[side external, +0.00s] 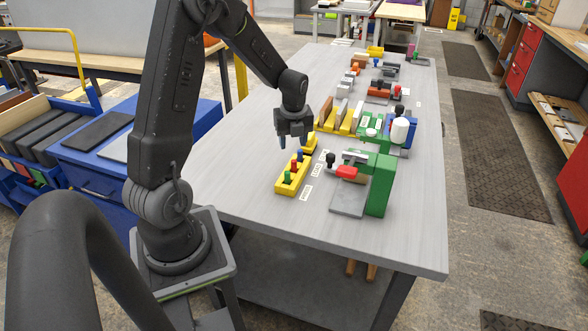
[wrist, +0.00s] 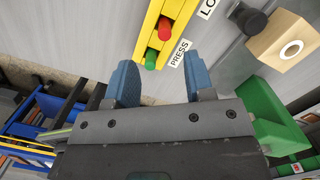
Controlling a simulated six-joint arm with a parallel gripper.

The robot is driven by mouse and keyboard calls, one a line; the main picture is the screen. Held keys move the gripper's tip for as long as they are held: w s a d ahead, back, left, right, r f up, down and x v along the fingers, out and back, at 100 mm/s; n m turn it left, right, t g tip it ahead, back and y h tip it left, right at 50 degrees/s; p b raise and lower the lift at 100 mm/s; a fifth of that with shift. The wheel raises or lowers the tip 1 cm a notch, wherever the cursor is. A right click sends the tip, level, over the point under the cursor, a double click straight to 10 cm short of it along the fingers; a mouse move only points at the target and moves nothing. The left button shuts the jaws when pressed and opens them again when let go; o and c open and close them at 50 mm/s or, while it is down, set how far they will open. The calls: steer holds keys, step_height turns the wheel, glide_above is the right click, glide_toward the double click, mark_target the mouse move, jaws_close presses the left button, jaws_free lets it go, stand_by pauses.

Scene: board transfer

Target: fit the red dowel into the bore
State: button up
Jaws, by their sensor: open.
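The red dowel (side external: 293,166) stands in a yellow rack (side external: 282,188) between a green peg (side external: 288,177) and a blue peg (side external: 300,156). In the wrist view the red dowel (wrist: 166,28) shows from above, just beyond the green peg (wrist: 151,58). My gripper (side external: 291,142) is open and empty, raised above the table near the far end of the rack. In the wrist view its blue fingers (wrist: 163,75) are apart, and the green peg shows between and beyond them. A tan block with a white-ringed round opening (wrist: 291,48) is at right; I cannot tell whether this is the bore.
A green press (side external: 380,185) with a grey plate (side external: 348,198) stands right of the rack. A black knob (wrist: 250,19) is beside the tan block. A yellow slotted rack (side external: 333,126) and more fixtures stand farther back. The table's left side is clear.

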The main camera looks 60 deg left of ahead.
mark_target(294, 161)
steer(key=f, duration=0.3)
steer(key=shift+a+f, duration=0.1)
steer(key=shift+a, duration=0.1)
steer(key=shift+w+f, duration=0.2)
steer(key=shift+f, duration=1.15)
steer(key=shift+w+f, duration=0.15)
steer(key=shift+f, duration=1.2)
jaws_close()
